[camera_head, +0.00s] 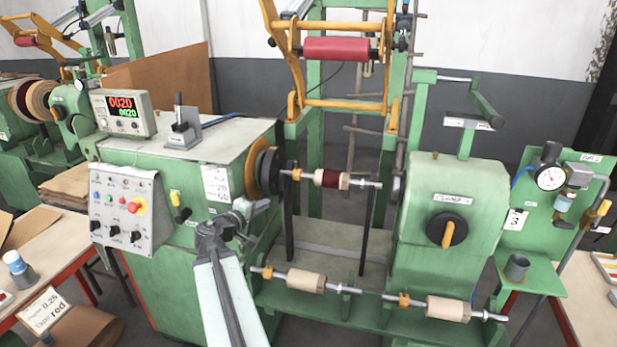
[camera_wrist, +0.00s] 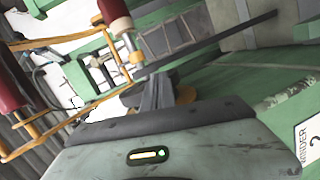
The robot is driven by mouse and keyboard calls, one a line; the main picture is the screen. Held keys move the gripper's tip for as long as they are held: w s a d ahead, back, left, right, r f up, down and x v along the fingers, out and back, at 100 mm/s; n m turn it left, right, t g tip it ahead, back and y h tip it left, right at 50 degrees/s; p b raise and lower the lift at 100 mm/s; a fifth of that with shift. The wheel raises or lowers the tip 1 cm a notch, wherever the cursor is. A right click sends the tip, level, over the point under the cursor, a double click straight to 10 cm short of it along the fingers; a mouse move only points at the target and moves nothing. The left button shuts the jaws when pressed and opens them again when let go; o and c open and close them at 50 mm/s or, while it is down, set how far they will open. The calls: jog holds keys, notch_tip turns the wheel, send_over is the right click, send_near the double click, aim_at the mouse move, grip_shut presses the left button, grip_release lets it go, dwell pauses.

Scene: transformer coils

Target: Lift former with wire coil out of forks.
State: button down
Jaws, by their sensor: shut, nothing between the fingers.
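The former with its dark red wire coil (camera_head: 331,179) sits on a horizontal shaft with an orange collar at its left. The shaft lies across two dark upright forks (camera_head: 367,222), in front of the machine's round faceplate. In the wrist view the former with the coil (camera_wrist: 114,12) shows at the upper left, partly cut off by the frame edge. My gripper (camera_head: 259,206) is low and to the left of the former, near the faceplate. In the wrist view my gripper (camera_wrist: 156,92) is shut and empty, apart from the former.
Two bare formers on shafts (camera_head: 306,280) (camera_head: 447,309) lie on the low front rail. The green clamp housing (camera_head: 452,225) stands right of the forks. The control box (camera_head: 127,215) is at the left. A yellow frame with a red wire spool (camera_head: 336,49) stands behind.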

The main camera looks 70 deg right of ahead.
jog(key=n+g+h, duration=0.1)
jog(key=h, duration=0.1)
send_near(312, 176)
jog(key=d, duration=0.2)
jog(key=d+r, duration=0.1)
jog(key=d, duration=0.4)
jog(key=shift+s+r, duration=0.2)
jog(key=shift+s, duration=0.2)
jog(key=shift+s+d, duration=0.1)
jog(key=shift+s, duration=0.9)
